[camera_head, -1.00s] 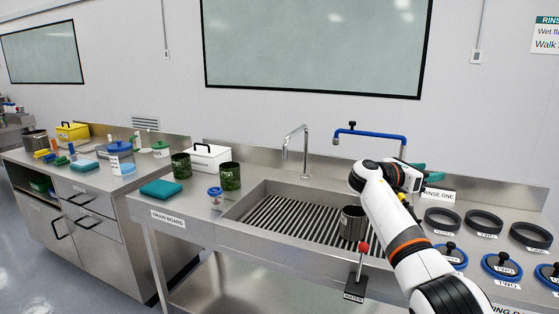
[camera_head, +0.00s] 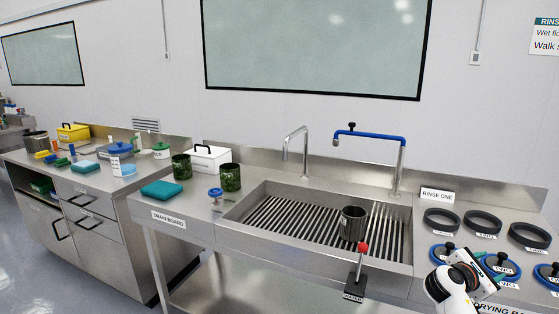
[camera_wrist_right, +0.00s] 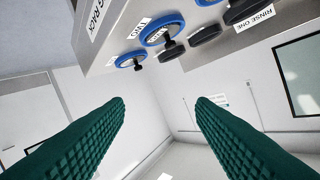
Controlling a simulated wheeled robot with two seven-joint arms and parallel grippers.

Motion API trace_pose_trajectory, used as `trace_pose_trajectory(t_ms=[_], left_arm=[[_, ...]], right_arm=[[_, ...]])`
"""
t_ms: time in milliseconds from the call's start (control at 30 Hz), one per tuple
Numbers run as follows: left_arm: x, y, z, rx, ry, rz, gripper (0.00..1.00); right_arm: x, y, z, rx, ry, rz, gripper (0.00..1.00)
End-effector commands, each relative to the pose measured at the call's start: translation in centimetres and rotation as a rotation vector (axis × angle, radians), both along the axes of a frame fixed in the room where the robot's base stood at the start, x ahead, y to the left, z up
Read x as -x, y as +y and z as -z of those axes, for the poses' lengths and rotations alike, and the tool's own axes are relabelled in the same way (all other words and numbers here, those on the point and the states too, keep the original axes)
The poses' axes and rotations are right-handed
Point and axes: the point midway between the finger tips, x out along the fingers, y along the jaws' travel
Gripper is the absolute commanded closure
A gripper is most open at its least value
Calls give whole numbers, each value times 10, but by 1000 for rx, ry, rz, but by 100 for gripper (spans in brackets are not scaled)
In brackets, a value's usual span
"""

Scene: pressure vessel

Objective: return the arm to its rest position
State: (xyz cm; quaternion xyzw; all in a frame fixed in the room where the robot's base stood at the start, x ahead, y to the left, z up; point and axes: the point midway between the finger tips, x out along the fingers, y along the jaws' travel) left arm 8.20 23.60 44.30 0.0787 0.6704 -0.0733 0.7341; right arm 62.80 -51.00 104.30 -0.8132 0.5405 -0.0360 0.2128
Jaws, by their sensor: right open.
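My right gripper (camera_head: 492,270) is at the lower right of the head view, in front of the blue-rimmed lids at the right end of the counter. In the right wrist view its two teal ridged fingers (camera_wrist_right: 161,115) stand wide apart with nothing between them. The white right arm shows only in part; the rest is below the picture. My left arm and gripper are not in view.
Blue-rimmed lids (camera_head: 501,266) and black rings (camera_head: 482,223) lie on the counter close to my right gripper.

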Motion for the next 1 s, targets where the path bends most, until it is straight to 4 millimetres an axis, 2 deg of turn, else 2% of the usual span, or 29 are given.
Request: trace_pose_trajectory(t_ms=[167,333,500,700,733,867,1000], left_arm=[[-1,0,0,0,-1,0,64],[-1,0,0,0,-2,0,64],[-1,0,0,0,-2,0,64],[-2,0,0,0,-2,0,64],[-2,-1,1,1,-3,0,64],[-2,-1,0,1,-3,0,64],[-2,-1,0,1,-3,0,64]], right_arm=[[-41,29,11,-286,-343,-175,50],[-82,77,8,-757,-776,-336,50],[-106,125,-15,-1329,-1174,-418,50],[-110,161,-51,-1972,-1494,-408,50],[-108,162,-20,-1952,-1459,-355,50],[-95,167,61,-1940,-1379,-207,50],[-66,174,154,-1925,-1286,-36,50]])
